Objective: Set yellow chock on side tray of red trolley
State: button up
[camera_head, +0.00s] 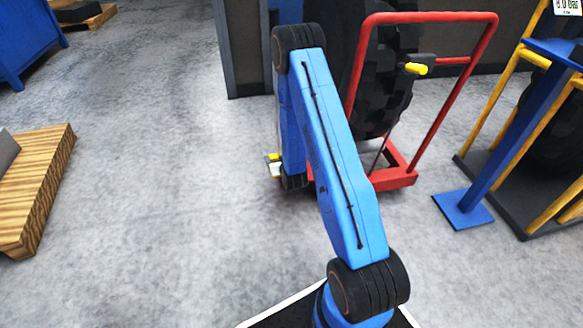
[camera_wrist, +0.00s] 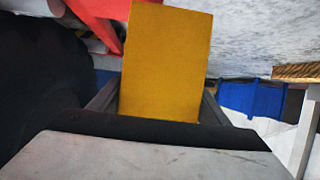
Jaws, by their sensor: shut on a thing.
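My gripper (camera_head: 274,164) hangs low, just left of the red trolley (camera_head: 398,178), partly hidden by my arm. It is shut on the yellow chock (camera_head: 275,156), which shows as a small yellow patch. In the wrist view the chock (camera_wrist: 166,62) is a large yellow block between the dark jaws, its broad face toward the camera. A red part of the trolley (camera_wrist: 101,14) shows beyond it at the upper left. The trolley has a red tube frame and carries a large black tyre (camera_head: 384,95). My arm covers the trolley's left side; I cannot make out its side tray.
A small yellow-ended grey part (camera_head: 416,69) sits on the trolley's frame. A blue and yellow rack (camera_head: 500,140) stands at the right. A wooden pallet (camera_head: 45,180) lies at the left. The grey floor left of my gripper is clear.

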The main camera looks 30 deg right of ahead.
jog(key=w+d+r+m+h, duration=0.1)
jog(key=w+d+r+h, duration=0.2)
jog(key=d, duration=0.7)
jog(key=shift+y, duration=0.7)
jog(key=shift+w+d+f, duration=0.1)
jog(key=shift+f, duration=1.55)
jog(key=shift+w+d+f, duration=0.1)
jog(key=shift+w+f, duration=0.05)
jog(key=shift+f, duration=1.5)
jog(key=shift+w+d+f, duration=0.1)
jog(key=shift+f, duration=1.55)
jog(key=shift+f, duration=0.1)
jog(key=o, duration=2)
jog(key=shift+o, duration=0.2)
